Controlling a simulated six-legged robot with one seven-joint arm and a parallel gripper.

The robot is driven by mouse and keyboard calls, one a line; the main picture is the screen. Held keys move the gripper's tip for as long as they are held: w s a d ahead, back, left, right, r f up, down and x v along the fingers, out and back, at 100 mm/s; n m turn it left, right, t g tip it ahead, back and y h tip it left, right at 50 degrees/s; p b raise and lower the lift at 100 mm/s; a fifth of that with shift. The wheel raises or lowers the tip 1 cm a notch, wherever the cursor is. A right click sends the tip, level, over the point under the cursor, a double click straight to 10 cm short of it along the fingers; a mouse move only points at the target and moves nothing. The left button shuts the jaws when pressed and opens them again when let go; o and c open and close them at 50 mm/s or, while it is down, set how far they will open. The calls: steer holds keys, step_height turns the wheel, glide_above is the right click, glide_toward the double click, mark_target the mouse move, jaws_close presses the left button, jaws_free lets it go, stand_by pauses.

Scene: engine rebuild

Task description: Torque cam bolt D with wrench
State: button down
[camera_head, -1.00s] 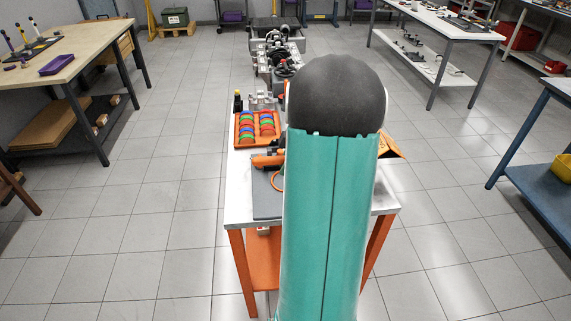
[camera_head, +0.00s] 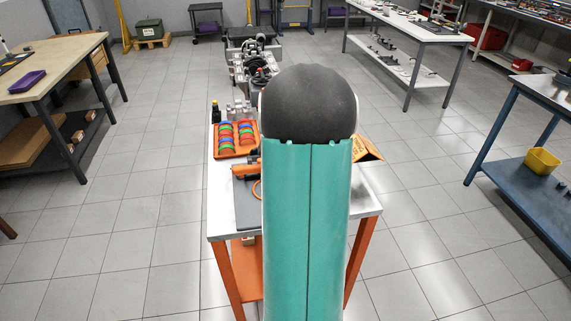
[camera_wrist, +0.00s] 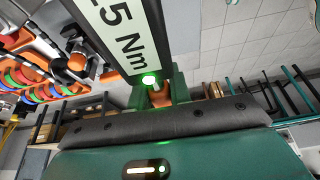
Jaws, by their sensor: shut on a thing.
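The torque wrench shows close up in the wrist view as a dark body with a white label (camera_wrist: 118,30) reading "5 Nm" at its visible end, with a lit green light beside it. My gripper (camera_wrist: 158,95) is shut on the wrench; part of its fingers shows below the label. In the head view my arm covers the gripper and the wrench. A grey engine assembly (camera_head: 254,66) is beyond the cart, partly behind my arm. Cam bolt D cannot be made out in either view.
A white-topped cart (camera_head: 222,200) with orange legs stands in front of me, holding an orange tray (camera_head: 236,153) of coloured rings. A wooden bench (camera_head: 72,62) is at left, a blue bench (camera_head: 545,100) with a yellow bin (camera_head: 543,161) at right. Tiled floor is open on both sides.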

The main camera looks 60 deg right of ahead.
steer(key=shift+s+a+n, duration=0.7)
stand_by(1.1)
steer(key=shift+r, duration=1.05)
stand_by(2.4)
steer(key=shift+r, duration=1.45)
steer(key=shift+s, duration=0.15)
